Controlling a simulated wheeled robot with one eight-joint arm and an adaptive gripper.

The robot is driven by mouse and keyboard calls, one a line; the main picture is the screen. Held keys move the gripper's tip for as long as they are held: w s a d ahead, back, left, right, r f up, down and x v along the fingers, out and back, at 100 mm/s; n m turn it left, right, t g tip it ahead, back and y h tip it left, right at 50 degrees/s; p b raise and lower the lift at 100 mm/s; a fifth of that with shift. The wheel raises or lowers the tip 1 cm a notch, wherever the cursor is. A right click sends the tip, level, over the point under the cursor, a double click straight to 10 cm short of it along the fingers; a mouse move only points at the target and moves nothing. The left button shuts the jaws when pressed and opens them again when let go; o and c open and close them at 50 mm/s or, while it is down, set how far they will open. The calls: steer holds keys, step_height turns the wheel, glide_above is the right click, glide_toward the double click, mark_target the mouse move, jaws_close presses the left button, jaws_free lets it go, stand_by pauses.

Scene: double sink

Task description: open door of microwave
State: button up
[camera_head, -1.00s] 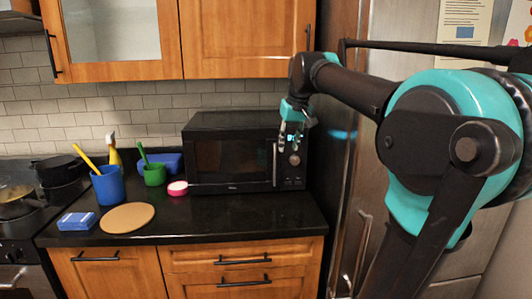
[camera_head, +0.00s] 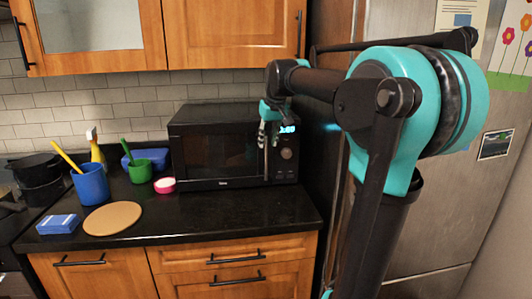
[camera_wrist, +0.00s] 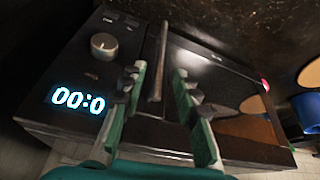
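The black microwave (camera_head: 215,152) stands on the counter against the tiled wall, and its door looks shut. Its upright bar handle (camera_head: 266,162) is on the right side of the door, beside the control panel (camera_head: 286,155) with a lit blue display. My gripper (camera_head: 268,138) is in front of the handle's upper part. In the wrist view my gripper (camera_wrist: 160,72) is open, with one finger on each side of the handle (camera_wrist: 157,62). A gap shows between the handle and the fingers. The knob (camera_wrist: 104,46) and display (camera_wrist: 78,100) are on the left there.
A pink-and-white round item (camera_head: 165,185) stands close to the microwave's left front. A green cup (camera_head: 140,173), blue cup (camera_head: 92,186), tan round board (camera_head: 112,217) and blue box (camera_head: 58,224) are further left. The counter in front of the microwave is clear. A steel fridge (camera_head: 460,200) is on the right.

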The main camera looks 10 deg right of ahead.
mark_target(266, 151)
steer(key=x, duration=0.6)
jaws_close()
stand_by(0.4)
